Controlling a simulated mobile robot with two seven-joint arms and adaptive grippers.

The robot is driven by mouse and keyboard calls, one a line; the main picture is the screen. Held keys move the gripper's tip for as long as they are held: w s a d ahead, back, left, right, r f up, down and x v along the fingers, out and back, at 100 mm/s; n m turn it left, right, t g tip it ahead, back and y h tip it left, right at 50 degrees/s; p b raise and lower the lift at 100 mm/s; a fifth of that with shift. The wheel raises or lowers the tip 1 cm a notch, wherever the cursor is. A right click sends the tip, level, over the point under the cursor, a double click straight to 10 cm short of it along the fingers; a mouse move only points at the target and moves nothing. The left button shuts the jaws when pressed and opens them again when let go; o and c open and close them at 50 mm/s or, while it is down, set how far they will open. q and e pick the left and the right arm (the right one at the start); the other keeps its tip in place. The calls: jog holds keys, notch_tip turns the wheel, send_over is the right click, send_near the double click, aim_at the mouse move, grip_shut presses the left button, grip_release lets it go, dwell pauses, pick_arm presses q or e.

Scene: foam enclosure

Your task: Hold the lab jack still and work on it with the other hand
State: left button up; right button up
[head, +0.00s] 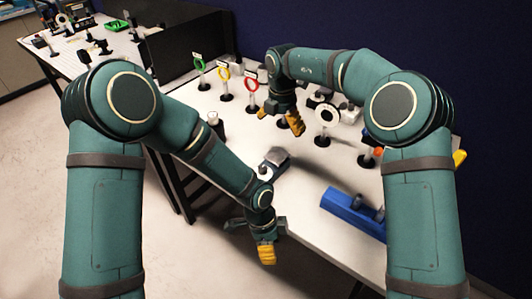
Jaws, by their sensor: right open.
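A small grey metal block-like object (276,160), which looks like the lab jack, sits on the white table near its front edge, just beyond my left wrist. My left arm hides part of it. My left gripper (266,254) hangs nearer than it, apart from it, over the table's front edge. Its yellow fingertips overlap in this view, so I cannot tell how far apart they are. My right gripper (281,116) is open and empty behind the jack, above the table, with yellow fingers pointing down.
Green (200,64), yellow (223,73) and red (251,84) rings on posts stand at the back left. A blue rail (350,211) lies at front right. The table (305,185) between jack and rail is clear.

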aim_at(279, 152)
pick_arm(q)
jog(key=w+r+m+t+y, duration=0.1)
jog(key=w+r+m, duration=0.2)
jog(key=w+r+m+t+y, duration=0.1)
jog(key=w+r+m, duration=0.2)
jog(key=w+r+m+t, duration=0.1)
jog(key=w+r+m, duration=0.2)
jog(key=w, duration=0.1)
jog(key=shift+d+m+y, duration=0.1)
jog(key=shift+m+y, duration=0.3)
jog(key=w+a+r+m+t, duration=0.2)
jog(key=w+r+m+t, duration=0.1)
jog(key=w+r, duration=0.4)
jog(key=shift+w+r+m+y, duration=0.25)
jog(key=shift+r+m+y, duration=0.15)
jog(key=shift+r+m, duration=0.1)
pick_arm(e)
notch_tip(279, 152, down, 14)
jog(key=shift+r, duration=0.1)
